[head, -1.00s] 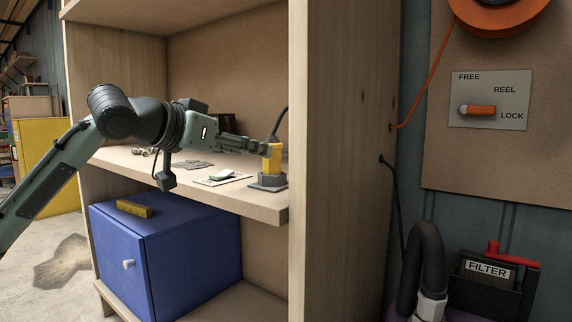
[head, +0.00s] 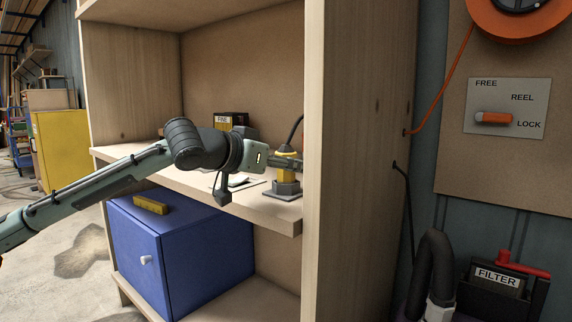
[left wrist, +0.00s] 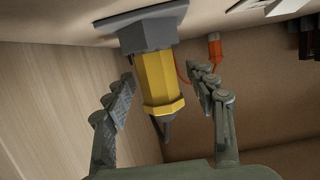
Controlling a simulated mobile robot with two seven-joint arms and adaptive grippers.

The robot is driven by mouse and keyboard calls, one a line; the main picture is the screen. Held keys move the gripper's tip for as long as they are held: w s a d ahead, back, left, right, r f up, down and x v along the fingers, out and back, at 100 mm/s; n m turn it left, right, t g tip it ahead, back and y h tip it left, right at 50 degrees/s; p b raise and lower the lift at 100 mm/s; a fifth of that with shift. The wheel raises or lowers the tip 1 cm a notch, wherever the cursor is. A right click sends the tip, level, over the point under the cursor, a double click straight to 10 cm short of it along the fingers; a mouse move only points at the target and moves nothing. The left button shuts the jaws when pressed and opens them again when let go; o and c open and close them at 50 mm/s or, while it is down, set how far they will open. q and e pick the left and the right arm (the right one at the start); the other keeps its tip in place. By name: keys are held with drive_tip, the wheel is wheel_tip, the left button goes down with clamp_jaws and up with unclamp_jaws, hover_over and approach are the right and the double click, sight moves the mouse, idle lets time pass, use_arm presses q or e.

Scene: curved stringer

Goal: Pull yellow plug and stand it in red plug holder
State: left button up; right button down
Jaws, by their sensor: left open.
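The yellow plug (head: 287,174) stands upright in a grey base (head: 285,188) on the shelf, close to the wooden upright, with a dark cable rising from its top. The left wrist view, which looks upside down, shows the yellow plug (left wrist: 158,75) against its grey base (left wrist: 147,36). My left gripper (head: 289,163) is at the plug, its fingers partly covering it. In the wrist view its open fingers (left wrist: 162,74) are on either side of the plug, with gaps visible. I cannot make out a red plug holder. My right gripper is not in view.
A blue cabinet (head: 187,255) with a yellow block (head: 150,205) on top stands below the shelf. A box marked FINE (head: 224,121) is at the shelf's back. A small orange-red object (left wrist: 215,48) shows in the wrist view. The wooden upright (head: 345,200) borders the plug's right.

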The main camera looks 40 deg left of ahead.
use_arm(q)
drive_tip(key=shift+c, duration=0.5)
clamp_jaws()
drive_tip(key=shift+r, duration=0.15)
